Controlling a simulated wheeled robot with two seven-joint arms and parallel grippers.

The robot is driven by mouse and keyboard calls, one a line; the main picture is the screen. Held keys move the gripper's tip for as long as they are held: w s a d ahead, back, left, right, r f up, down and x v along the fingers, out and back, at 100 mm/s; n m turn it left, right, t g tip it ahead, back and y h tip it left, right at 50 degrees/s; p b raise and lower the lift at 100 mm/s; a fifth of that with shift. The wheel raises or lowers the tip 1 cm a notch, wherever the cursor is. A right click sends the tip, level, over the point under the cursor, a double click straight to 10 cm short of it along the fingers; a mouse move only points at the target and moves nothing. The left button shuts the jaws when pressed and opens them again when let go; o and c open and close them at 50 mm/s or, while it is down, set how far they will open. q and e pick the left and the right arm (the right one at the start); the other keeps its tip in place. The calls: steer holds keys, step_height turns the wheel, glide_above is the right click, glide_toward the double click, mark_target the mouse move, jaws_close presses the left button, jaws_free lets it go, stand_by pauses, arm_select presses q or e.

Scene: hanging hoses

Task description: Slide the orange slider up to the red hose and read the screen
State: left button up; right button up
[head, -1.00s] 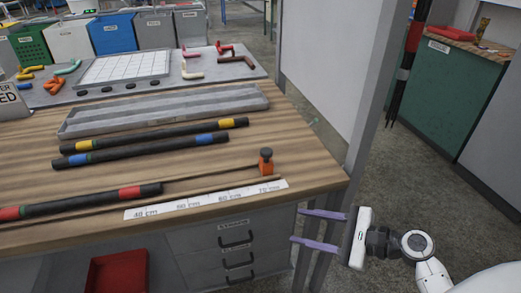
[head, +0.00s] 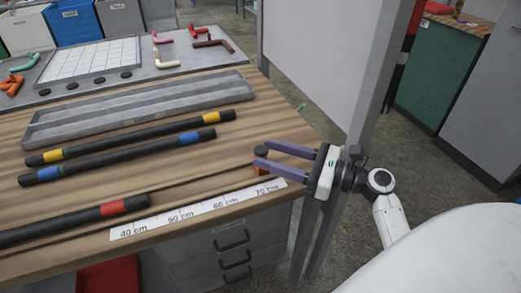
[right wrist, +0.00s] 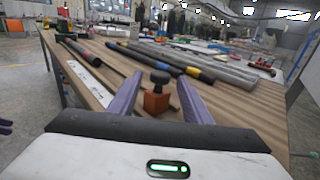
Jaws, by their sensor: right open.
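The orange slider (right wrist: 157,102) has a black knob on top and sits on the wooden bench by the ruler. In the head view its knob (head: 261,151) shows between my right gripper's fingers, which partly hide the orange block. My right gripper (head: 260,154) is open, with a purple finger on either side of the slider; I cannot tell if they touch it. The red hose (head: 75,221), black with a red band, lies left of the slider along the ruler (head: 200,209). Purple tips at the right wrist view's left edge look like my left gripper (right wrist: 5,127). No screen is visible.
Two black hoses, one with yellow bands (head: 130,137) and one with blue bands (head: 125,156), lie behind the ruler. A grey tray (head: 140,110) lies beyond them. A grey post (head: 375,90) stands right of the bench. Drawers (head: 231,255) are below its front edge.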

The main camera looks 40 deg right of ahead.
mark_target(261, 152)
steer(key=shift+x, duration=1.5)
jaws_close()
